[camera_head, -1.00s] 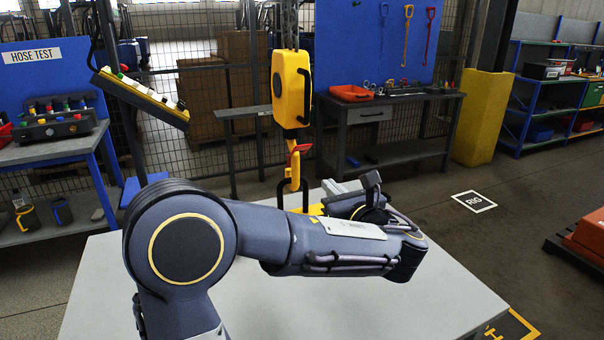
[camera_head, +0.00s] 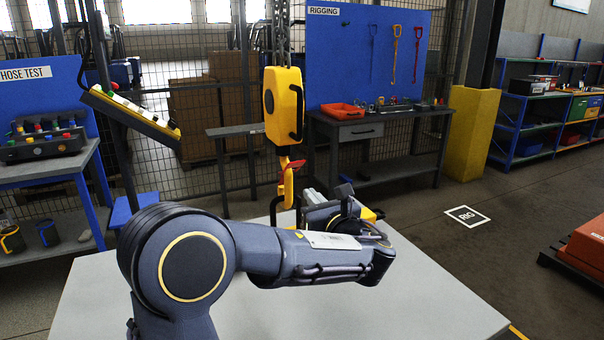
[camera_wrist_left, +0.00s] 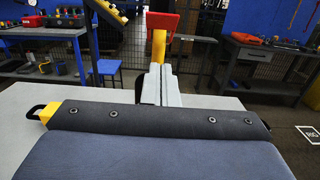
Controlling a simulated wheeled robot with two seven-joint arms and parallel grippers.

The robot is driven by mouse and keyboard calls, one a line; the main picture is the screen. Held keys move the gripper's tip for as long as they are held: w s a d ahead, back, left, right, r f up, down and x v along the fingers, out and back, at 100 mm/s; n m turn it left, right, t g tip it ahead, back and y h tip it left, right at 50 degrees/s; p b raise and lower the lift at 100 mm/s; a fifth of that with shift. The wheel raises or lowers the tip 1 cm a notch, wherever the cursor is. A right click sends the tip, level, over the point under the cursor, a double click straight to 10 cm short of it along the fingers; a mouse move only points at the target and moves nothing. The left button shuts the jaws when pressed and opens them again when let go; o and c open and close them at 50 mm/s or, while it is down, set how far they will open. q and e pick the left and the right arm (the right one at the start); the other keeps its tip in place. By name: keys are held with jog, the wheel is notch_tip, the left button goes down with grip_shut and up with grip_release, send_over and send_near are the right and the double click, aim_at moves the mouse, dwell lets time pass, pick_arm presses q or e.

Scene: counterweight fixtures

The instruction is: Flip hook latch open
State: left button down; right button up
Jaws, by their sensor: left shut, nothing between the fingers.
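A yellow hook (camera_head: 287,185) with a red latch (camera_head: 295,165) hangs under a yellow hoist block (camera_head: 284,105). The latch sticks out to the right of the hook. My left gripper (camera_head: 309,194) is just right of the hook in the head view, partly behind my forearm. In the left wrist view its two pale grey fingers (camera_wrist_left: 160,70) are shut together with nothing between them. There the red latch (camera_wrist_left: 162,22) and yellow hook (camera_wrist_left: 158,46) show just beyond the fingertips. I cannot tell whether they touch. My right gripper is out of view.
A grey table (camera_head: 95,300) lies under my arm. A yellow piece with black handles (camera_wrist_left: 46,112) is mostly hidden behind my wrist. A tilted yellow control panel (camera_head: 130,115) stands left of the hoist. A workbench with an orange tray (camera_head: 343,111) stands behind.

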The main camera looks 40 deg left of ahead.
aim_at(295, 166)
pick_arm(q)
jog(key=w+a+r+p, duration=0.1)
jog(key=w+a+r, duration=0.1)
jog(key=a, duration=0.3)
jog(key=shift+w+r, duration=0.3)
jog(key=shift+r, duration=0.3)
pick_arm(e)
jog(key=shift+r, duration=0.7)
pick_arm(q)
jog(key=shift+a, duration=0.1)
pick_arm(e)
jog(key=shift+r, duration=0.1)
